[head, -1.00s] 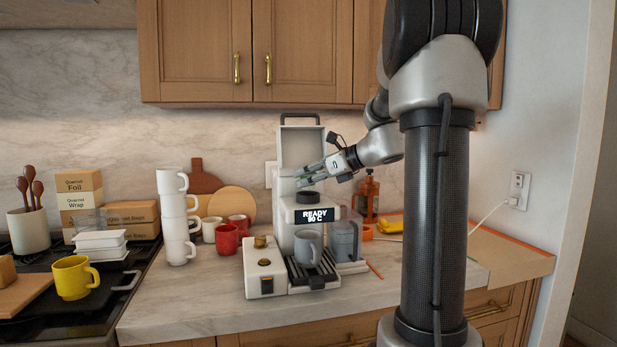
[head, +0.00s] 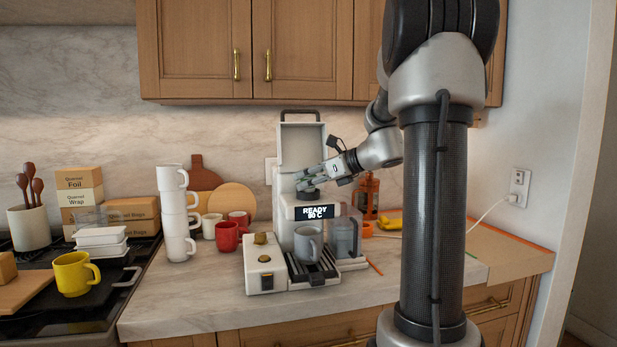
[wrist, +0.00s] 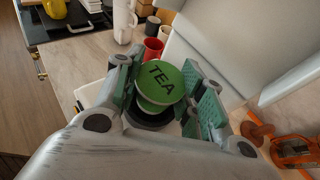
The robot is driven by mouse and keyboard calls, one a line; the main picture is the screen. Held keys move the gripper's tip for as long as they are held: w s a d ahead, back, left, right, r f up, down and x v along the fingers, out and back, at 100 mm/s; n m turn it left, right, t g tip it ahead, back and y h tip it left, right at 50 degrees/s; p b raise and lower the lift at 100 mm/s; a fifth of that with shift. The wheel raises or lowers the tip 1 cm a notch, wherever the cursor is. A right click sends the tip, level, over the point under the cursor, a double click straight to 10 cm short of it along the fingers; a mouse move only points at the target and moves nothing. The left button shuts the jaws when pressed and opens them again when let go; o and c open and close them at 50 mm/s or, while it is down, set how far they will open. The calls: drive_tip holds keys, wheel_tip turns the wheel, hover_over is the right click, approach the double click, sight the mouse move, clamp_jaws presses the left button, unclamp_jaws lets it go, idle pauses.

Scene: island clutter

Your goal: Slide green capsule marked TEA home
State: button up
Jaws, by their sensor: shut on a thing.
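The green capsule marked TEA (wrist: 160,82) shows in the wrist view between the green-padded fingers of my gripper (wrist: 165,100). My gripper is shut on it. Below the capsule is a dark round ring (wrist: 150,116) on top of the coffee machine; I cannot tell whether the capsule is inside it or just above. In the head view my gripper (head: 308,180) is over the machine's top, and the capsule is too small to tell apart there. The machine (head: 303,235) has its lid (head: 302,147) raised and its display reads READY 90 C.
A grey mug (head: 307,244) stands on the drip tray. A white box with a brass knob (head: 264,271) is left of it, a clear tank (head: 346,238) right. Stacked white mugs (head: 174,215) and red cups (head: 227,236) stand further left. The front left counter is clear.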

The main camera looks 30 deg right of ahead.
drive_tip(key=o, duration=0.8)
drive_tip(key=shift+f, duration=0.1)
drive_tip(key=v, duration=1.2)
